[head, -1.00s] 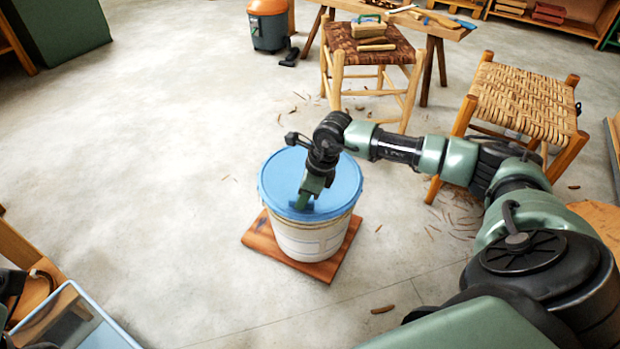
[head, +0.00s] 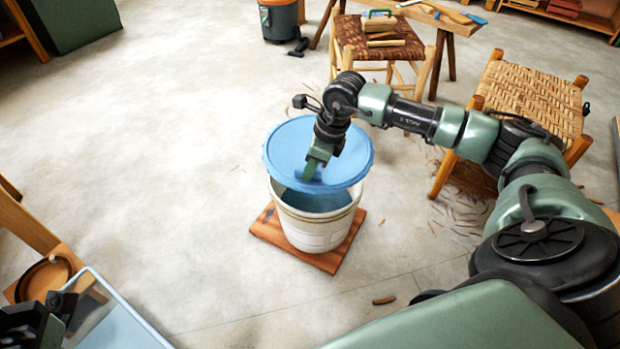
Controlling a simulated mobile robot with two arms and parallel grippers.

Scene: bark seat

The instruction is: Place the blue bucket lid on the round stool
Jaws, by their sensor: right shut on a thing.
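The blue bucket lid (head: 285,150) is a flat round disc held above the white bucket (head: 310,235). It is raised clear of the near rim, and the bluish inside of the bucket shows below it. My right gripper (head: 312,172) is shut on the lid, near its middle, from above. Dark parts that look like my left gripper (head: 45,312) show at the lower left edge; its fingers cannot be made out. A round brown wooden piece (head: 45,277) is partly visible at the lower left; I cannot tell whether it is the round stool.
The bucket stands on a wooden board (head: 272,226). A woven stool with tools (head: 350,32) stands behind, and a pale woven stool (head: 530,95) stands at right. A pale-rimmed tray-like thing (head: 125,325) is at lower left. The floor at left is clear.

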